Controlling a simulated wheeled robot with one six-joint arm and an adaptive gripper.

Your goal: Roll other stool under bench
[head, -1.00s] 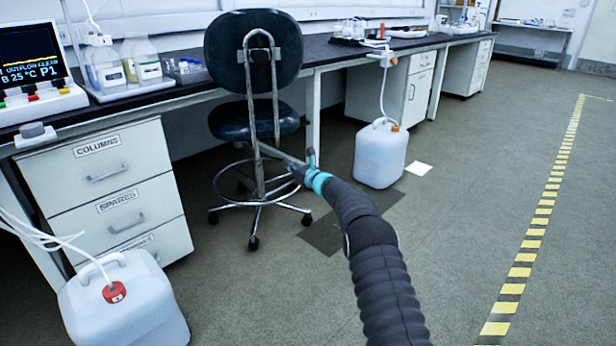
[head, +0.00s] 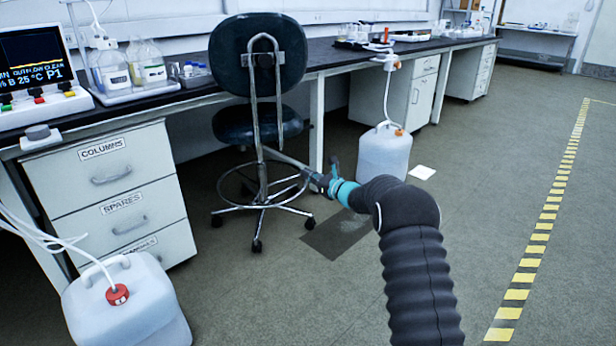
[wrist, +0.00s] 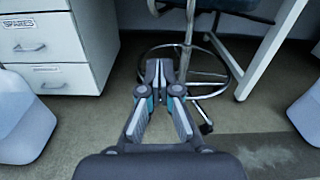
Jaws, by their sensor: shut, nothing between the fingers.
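A dark stool (head: 259,52) with a backrest, chrome post, foot ring (head: 232,197) and castors stands at the front of the bench (head: 330,58), by the open knee space right of the drawers. Its back faces me. My gripper (head: 322,180) is low, at the right of the foot ring in the head view; its tips are hard to make out there. In the wrist view my gripper (wrist: 160,70) is shut and empty, pointing at the stool's post and foot ring (wrist: 219,64). I cannot tell whether it touches them. The seat (wrist: 232,20) is cut off at the top.
A drawer unit (head: 120,190) stands left of the stool. A white container with a red cap (head: 125,310) is at the front left. Another container (head: 383,158) stands right of a bench leg (head: 316,125). Open floor lies right, towards a striped tape line (head: 540,235).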

